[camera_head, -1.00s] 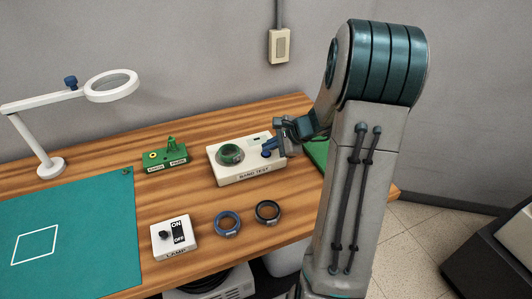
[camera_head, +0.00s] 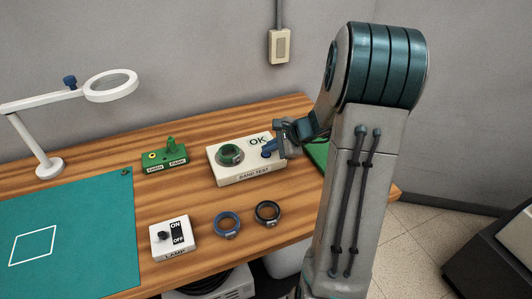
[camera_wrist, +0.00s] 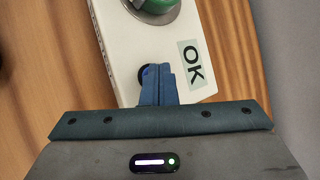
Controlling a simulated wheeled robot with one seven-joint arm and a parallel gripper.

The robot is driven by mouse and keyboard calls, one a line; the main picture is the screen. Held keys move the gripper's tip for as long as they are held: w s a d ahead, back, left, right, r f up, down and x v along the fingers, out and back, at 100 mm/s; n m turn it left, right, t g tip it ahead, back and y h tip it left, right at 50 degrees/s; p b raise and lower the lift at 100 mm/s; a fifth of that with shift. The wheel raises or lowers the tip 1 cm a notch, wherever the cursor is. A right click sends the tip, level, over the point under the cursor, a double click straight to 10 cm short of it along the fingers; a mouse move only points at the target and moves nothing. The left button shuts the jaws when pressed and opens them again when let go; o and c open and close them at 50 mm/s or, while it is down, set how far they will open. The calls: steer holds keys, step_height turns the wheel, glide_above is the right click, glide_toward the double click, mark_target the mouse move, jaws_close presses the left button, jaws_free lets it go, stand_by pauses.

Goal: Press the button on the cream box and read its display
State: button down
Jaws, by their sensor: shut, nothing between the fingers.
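The cream box (camera_head: 246,175), labelled BAND TEST, sits on the wooden table near its right end. Its display (camera_head: 259,140) reads OK; the same text shows on the display in the wrist view (camera_wrist: 191,63). A green band (camera_head: 230,154) rests on a round seat on the box top. My gripper (camera_head: 268,151) is shut and empty, with its blue fingertips (camera_wrist: 156,72) down at the button spot on the box. The button (camera_wrist: 145,74) is mostly hidden by the fingers, so I cannot tell how far it is pressed.
A green block (camera_head: 165,157) with a peg stands left of the box. A lamp switch box (camera_head: 172,243), a blue ring (camera_head: 217,225) and a black ring (camera_head: 258,211) lie in front. A teal mat (camera_head: 90,240) and a magnifier lamp (camera_head: 50,165) are at left.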

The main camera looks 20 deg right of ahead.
mark_target(270, 156)
steer(key=shift+r+p, duration=0.45)
steer(key=shift+r, duration=0.35)
step_height(270, 156, up, 5)
steer(key=p, duration=0.3)
stand_by(0.3)
steer(key=s+a+r+n+g+h, duration=0.2)
steer(key=s+a+r+n+g, duration=0.25)
steer(key=s+a+n, duration=0.65)
steer(key=s+r+n+h, duration=0.3)
steer(key=s+n, duration=0.4)
steer(key=s, duration=0.6)
steer(key=shift+s+a+n+h, duration=0.15)
steer(key=shift+a+n+h, duration=0.25)
steer(key=shift+h, duration=0.1)
